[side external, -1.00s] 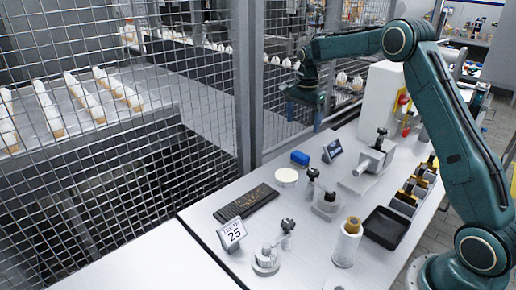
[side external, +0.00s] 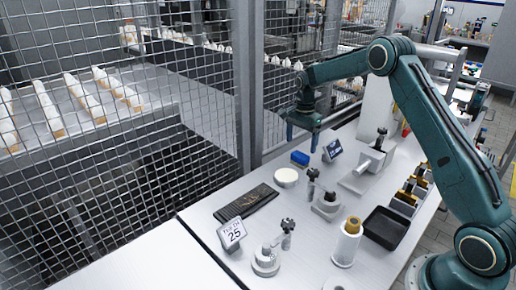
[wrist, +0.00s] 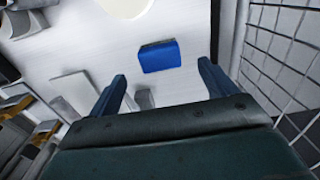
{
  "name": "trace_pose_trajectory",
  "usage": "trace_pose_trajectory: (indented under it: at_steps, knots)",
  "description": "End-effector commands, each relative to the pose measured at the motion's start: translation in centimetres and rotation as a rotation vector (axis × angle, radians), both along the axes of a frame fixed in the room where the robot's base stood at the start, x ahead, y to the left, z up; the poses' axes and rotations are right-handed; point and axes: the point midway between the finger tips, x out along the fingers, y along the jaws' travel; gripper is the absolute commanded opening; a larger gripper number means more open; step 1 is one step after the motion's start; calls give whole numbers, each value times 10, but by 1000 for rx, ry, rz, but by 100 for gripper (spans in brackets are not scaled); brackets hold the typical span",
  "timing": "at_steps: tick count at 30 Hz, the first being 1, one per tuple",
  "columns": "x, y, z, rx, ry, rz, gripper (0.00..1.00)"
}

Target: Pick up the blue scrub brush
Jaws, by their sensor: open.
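The blue scrub brush (side external: 300,158) lies on the white table near its back edge, by the mesh fence. In the wrist view the brush (wrist: 160,56) shows as a blue block ahead of the fingers, a little above the middle of the picture. My gripper (side external: 303,140) is above the table, close to the brush and slightly right of it in the side view. In the wrist view my gripper (wrist: 163,80) has its two fingers spread wide with nothing between them. The fingers do not touch the brush.
A small dark sign (side external: 332,150) stands just right of the brush, and a round cream dish (side external: 286,177) sits in front of it. A grey metal device (side external: 366,170) is further right. The mesh fence (side external: 205,70) rises behind the table.

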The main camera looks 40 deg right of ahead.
Motion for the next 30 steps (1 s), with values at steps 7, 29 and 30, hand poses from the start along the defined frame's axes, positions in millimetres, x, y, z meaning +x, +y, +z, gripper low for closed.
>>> trace_pose_trajectory:
  at_steps: [7, 29, 30]
  knots:
    - [0, 0, -19, 0, 1, 0, 84]
    - [-1, -2, -68, 1, 3, 0, 84]
    - [-1, -2, -70, 1, 2, 0, 84]
